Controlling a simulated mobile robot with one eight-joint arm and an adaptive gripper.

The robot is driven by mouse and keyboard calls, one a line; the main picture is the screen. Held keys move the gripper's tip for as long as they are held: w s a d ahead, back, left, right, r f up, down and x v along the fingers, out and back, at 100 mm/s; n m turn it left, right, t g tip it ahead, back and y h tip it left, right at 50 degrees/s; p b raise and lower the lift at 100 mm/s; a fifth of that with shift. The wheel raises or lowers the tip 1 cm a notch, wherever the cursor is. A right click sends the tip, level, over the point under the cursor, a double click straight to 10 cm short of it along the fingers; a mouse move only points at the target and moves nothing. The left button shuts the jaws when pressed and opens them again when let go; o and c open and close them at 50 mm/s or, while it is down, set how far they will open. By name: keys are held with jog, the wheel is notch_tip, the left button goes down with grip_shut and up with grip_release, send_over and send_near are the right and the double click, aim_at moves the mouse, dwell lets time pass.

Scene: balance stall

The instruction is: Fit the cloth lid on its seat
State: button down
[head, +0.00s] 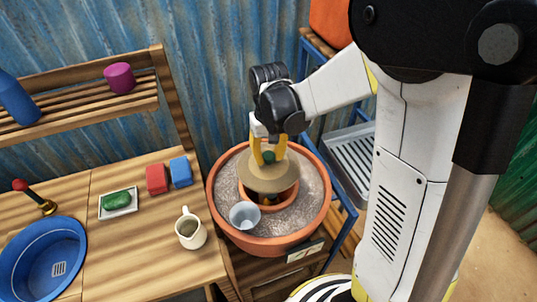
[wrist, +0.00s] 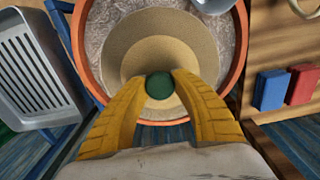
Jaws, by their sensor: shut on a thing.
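The cloth lid (head: 268,176) is a round tan disc with a dark green knob (wrist: 160,86) at its middle. My gripper (head: 268,158) has its yellow fingers shut on the knob from both sides. The lid is over the orange inner pot (head: 285,197), whose front rim and dark opening show below the lid's near edge in the head view. The lid appears raised above that rim, but the exact gap is hard to tell. In the wrist view the lid (wrist: 150,45) covers the inner pot, and my fingers hide part of its near side.
The inner pot stands in grey sand inside a wide terracotta pot (head: 222,225). A grey cup (head: 244,215) stands on the sand at front left. Left is a wooden counter with a cream jug (head: 190,229), red block (head: 156,179), blue block (head: 181,172) and blue basin (head: 40,262).

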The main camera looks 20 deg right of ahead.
aim_at(269, 163)
jog(key=shift+f+b, duration=2.55)
jog(key=shift+f, duration=1)
jog(key=shift+f+b, duration=0.4)
jog(key=shift+c, duration=2.4)
grip_release()
jog(key=shift+r, duration=0.15)
jog(key=shift+r+p, duration=1.55)
jog(key=shift+r, duration=0.35)
jog(key=shift+r, duration=0.1)
jog(key=shift+r+p, duration=2.25)
jog(key=shift+r, duration=0.65)
